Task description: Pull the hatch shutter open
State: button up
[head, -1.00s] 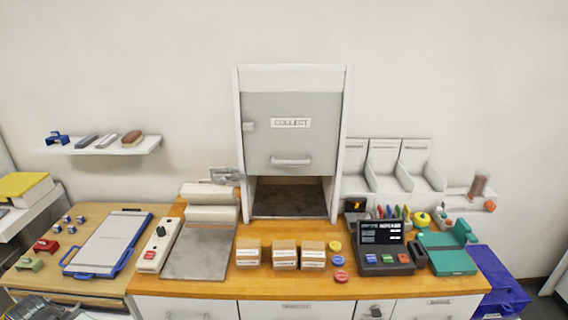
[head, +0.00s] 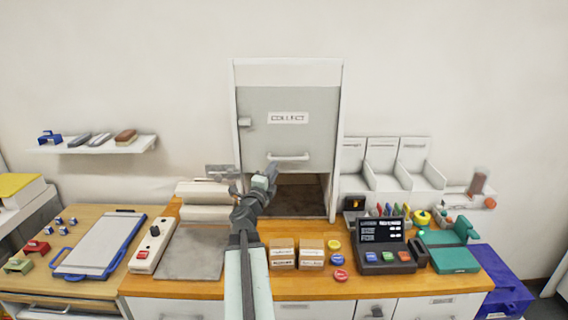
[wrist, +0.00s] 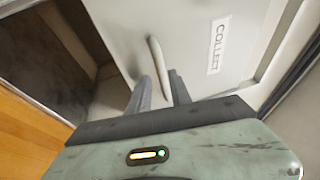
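The hatch shutter (head: 270,135) is a grey panel marked COLLECT in a white frame (head: 338,140). A dark gap (head: 300,195) shows below its lower edge. Its pale bar handle (head: 288,157) is near the bottom; the handle (wrist: 156,60) also shows in the wrist view. My gripper (head: 271,170) is just below the handle's left part in the head view. In the wrist view my gripper (wrist: 160,82) has its two fingers apart, with the handle's near end in line with the space between them. I cannot tell whether they touch it.
The wooden counter (head: 340,288) below holds small boxes (head: 312,252), coloured discs (head: 340,275) and a till (head: 382,245). A grey pad (head: 190,255) lies left of my arm. White bins (head: 382,160) stand right of the hatch. The wall above is clear.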

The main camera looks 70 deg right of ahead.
aim_at(287, 159)
jog(key=shift+m+g, duration=0.5)
jog(key=d, duration=0.2)
jog(key=s+d+r+p, duration=0.1)
jog(key=d, duration=0.2)
jog(key=s+d, duration=0.1)
jog(key=d, duration=0.2)
jog(key=shift+s+d+r, duration=0.1)
jog(key=shift+d+r, duration=0.05)
grip_shut()
dwell(0.8)
